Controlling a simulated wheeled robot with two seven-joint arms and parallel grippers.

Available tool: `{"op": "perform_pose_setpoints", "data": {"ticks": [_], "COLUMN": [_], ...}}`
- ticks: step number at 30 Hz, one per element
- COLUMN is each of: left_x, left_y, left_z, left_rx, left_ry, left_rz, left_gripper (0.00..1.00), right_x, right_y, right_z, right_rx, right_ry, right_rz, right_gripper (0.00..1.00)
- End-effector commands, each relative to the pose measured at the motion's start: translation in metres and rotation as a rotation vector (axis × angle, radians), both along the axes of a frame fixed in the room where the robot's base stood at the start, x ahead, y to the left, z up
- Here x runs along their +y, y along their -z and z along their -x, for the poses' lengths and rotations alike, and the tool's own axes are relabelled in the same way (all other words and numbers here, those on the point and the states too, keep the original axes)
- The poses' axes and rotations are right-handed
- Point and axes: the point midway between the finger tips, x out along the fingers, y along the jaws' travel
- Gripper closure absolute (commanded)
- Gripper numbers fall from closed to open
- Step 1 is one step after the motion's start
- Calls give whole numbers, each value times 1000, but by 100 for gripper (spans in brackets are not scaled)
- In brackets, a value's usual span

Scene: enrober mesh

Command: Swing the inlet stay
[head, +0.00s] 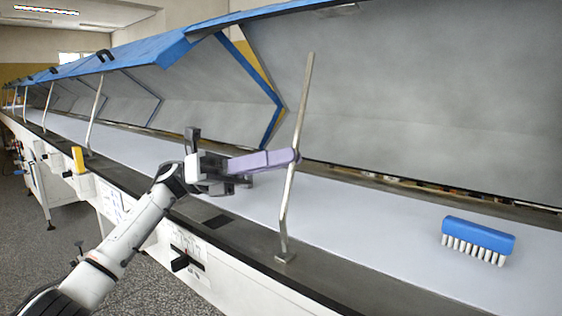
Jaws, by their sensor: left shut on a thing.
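The inlet stay (302,105) is a thin metal rod in the middle of the head view. It rises from a small foot on the near rail, bends low down, and leans slightly right towards its top. Its top end shows against the grey inside of a raised cover (420,90); I cannot tell whether it touches the cover. My left gripper (290,158), with long purple fingers, reaches in from the left and is shut on the stay about midway up. My right gripper is not in view.
A blue brush (478,237) with white bristles rests on the pale belt (360,215) at the right. More blue-edged covers (190,75) with stays of their own run off to the left. A dark rail (250,241) edges the machine's near side.

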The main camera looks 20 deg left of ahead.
Motion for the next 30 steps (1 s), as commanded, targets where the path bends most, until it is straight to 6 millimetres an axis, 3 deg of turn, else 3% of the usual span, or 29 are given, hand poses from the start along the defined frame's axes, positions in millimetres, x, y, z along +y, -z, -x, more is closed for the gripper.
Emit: {"op": "perform_pose_setpoints", "data": {"ticks": [6, 7, 10, 20, 23, 30], "left_x": [2, 2, 2, 3, 13, 58], "left_y": [-1, -1, -1, 1, 4, 17], "left_z": [-1, -1, -1, -1, -1, 0], "left_rx": [2, 2, 2, 2, 3, 4], "left_ry": [-5, -5, -4, -3, -6, -8], "left_rz": [4, 4, 3, 2, 1, 3], "left_gripper": [100, 88, 72, 72, 72, 72], "right_x": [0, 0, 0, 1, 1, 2], "right_y": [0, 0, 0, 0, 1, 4], "right_z": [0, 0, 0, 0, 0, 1], "right_rx": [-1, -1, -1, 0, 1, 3], "right_ry": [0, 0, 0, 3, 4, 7], "right_rz": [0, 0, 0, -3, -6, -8], "right_gripper": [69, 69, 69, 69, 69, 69]}}
